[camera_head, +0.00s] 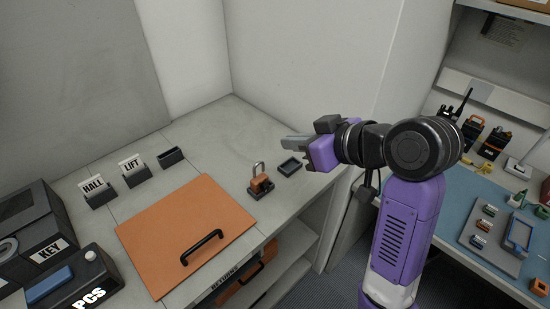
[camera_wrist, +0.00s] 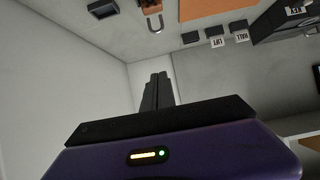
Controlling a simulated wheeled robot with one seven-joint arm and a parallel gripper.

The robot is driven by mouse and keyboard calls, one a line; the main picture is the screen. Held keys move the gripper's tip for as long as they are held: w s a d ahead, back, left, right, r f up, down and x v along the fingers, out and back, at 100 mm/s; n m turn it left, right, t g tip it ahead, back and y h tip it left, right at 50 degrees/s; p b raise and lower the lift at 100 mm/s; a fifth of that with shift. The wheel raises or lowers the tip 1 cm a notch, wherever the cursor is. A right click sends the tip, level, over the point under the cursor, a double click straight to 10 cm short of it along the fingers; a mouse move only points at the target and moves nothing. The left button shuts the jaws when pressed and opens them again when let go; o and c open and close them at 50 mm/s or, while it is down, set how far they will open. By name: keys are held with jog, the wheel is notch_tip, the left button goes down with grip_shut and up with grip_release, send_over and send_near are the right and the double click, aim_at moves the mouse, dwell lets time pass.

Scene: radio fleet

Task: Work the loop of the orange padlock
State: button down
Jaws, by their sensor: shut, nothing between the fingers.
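The orange padlock (camera_head: 261,185) stands upright in a small dark holder (camera_head: 261,194) on the grey counter, with its grey metal loop (camera_head: 259,168) at the top. In the wrist view the loop (camera_wrist: 155,24) shows near the top edge, with part of the orange body (camera_wrist: 151,5) above it. My gripper (camera_head: 286,141) is shut and empty, in the air to the right of the padlock in the head view and apart from it. In the wrist view its fingers (camera_wrist: 157,90) lie together, below the loop in the picture.
A small empty black tray (camera_head: 290,167) sits right of the padlock. An orange panel with a black handle (camera_head: 202,247) lies to its left. HALL (camera_head: 94,187) and LIFT (camera_head: 132,166) tag holders stand farther left. Walls close off the counter's back. A blue-matted bench (camera_head: 450,210) is at right.

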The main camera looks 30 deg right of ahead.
jog(key=shift+s+a+f+g, duration=0.1)
jog(key=shift+s+f+g, duration=0.3)
jog(key=shift+f, duration=0.15)
jog(key=shift+w, duration=0.1)
jog(key=shift+s+f+p+x, duration=0.25)
jog(key=shift+f+x, duration=0.1)
jog(key=shift+x, duration=1.8)
jog(key=shift+s+f+p+x, duration=0.25)
jog(key=shift+f+x, duration=0.15)
jog(key=shift+x, duration=1.75)
jog(key=shift+s+f+p+x, duration=0.25)
jog(key=shift+f+x, duration=0.1)
jog(key=shift+x, duration=1.8)
